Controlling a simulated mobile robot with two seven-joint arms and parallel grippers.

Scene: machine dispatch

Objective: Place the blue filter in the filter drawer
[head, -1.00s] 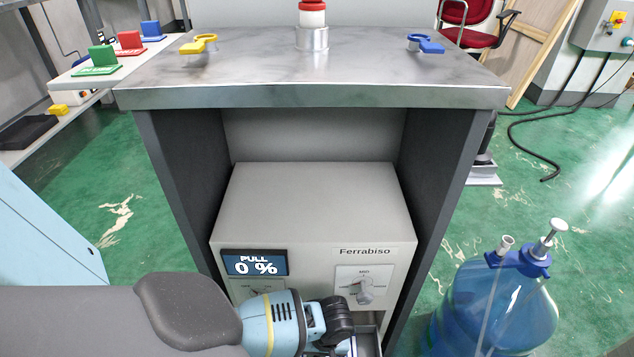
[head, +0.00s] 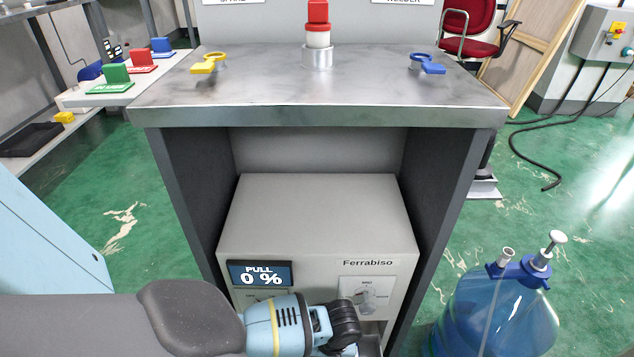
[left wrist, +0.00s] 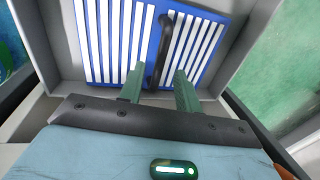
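The blue filter (left wrist: 113,40), with white slats and a black arched handle (left wrist: 157,50), lies inside the grey filter drawer (left wrist: 237,58) in the left wrist view. My left gripper (left wrist: 160,72) has its two green fingers apart, one on each side of the handle, with gaps showing between them and it. In the head view my left arm reaches to the low front of the Ferrabiso machine (head: 318,215), and its wrist (head: 300,325) hides most of the drawer and its fingertips. My right gripper is in neither view.
The machine sits between the dark side panels of a metal-topped bench (head: 270,88). A blue water bottle (head: 495,315) stands on the floor at right. A light-blue panel (head: 45,240) is at left.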

